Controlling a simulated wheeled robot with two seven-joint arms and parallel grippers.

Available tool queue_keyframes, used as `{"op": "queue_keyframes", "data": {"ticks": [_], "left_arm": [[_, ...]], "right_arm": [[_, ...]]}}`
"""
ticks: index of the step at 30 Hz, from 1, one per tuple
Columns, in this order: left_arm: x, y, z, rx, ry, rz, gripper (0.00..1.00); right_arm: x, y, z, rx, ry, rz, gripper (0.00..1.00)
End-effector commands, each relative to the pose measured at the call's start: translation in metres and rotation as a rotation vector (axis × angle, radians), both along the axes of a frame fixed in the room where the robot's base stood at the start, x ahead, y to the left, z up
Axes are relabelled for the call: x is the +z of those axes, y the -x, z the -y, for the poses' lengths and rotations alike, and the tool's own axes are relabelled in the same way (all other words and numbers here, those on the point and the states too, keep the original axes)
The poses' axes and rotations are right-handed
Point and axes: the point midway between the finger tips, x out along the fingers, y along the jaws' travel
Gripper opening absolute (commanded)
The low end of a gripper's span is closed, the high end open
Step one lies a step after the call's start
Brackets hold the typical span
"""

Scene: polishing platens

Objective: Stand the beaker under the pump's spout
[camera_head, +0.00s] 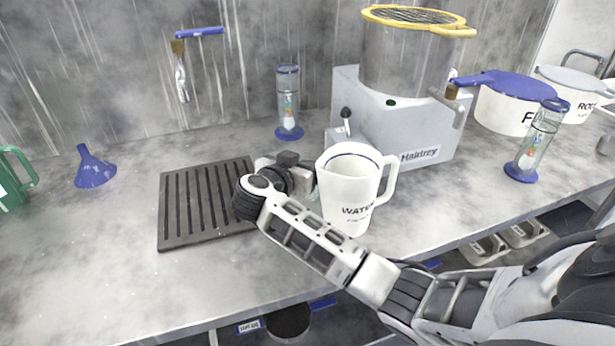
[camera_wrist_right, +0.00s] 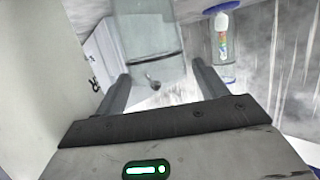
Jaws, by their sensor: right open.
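A pale surface at that view's left may be the beaker's wall. The grey machine marked Haldrey (camera_head: 385,140) stands behind, with a black-knobbed lever (camera_head: 346,114) and a steel fitting (camera_head: 452,100). I cannot tell which part is the spout. My left gripper is out of view.
A dark slotted mat (camera_head: 175,215) lies left of the beaker. A tap-like fitting (camera_head: 180,60) is on the wall. A clear cylinder (camera_head: 288,100) stands behind, another (camera_head: 535,145) right. A blue funnel (camera_head: 93,168) and green jug (camera_head: 12,180) are left. The front counter is clear.

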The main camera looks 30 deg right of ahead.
Motion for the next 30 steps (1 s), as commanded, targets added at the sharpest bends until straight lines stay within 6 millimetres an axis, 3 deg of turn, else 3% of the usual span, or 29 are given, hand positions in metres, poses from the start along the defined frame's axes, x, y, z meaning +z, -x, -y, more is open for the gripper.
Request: {"op": "queue_keyframes", "data": {"ticks": [6,15,16,19,20,30], "left_arm": [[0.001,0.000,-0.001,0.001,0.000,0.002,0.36],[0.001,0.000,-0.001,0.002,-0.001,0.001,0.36],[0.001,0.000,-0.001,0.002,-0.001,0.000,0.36],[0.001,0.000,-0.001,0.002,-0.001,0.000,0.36],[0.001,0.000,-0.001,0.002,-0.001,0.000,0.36],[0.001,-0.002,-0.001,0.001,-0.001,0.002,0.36]], "right_arm": [[-0.011,-0.014,0.027,0.000,0.003,-0.001,0.72],[-0.013,-0.017,0.031,0.000,0.000,-0.001,0.72],[-0.013,-0.017,0.031,0.000,0.000,-0.001,0.69],[-0.014,-0.017,0.031,0.000,0.000,-0.001,0.41],[-0.014,-0.017,0.031,0.000,0.000,-0.001,0.38],[-0.012,-0.017,0.030,0.001,-0.001,0.000,0.34]]}}
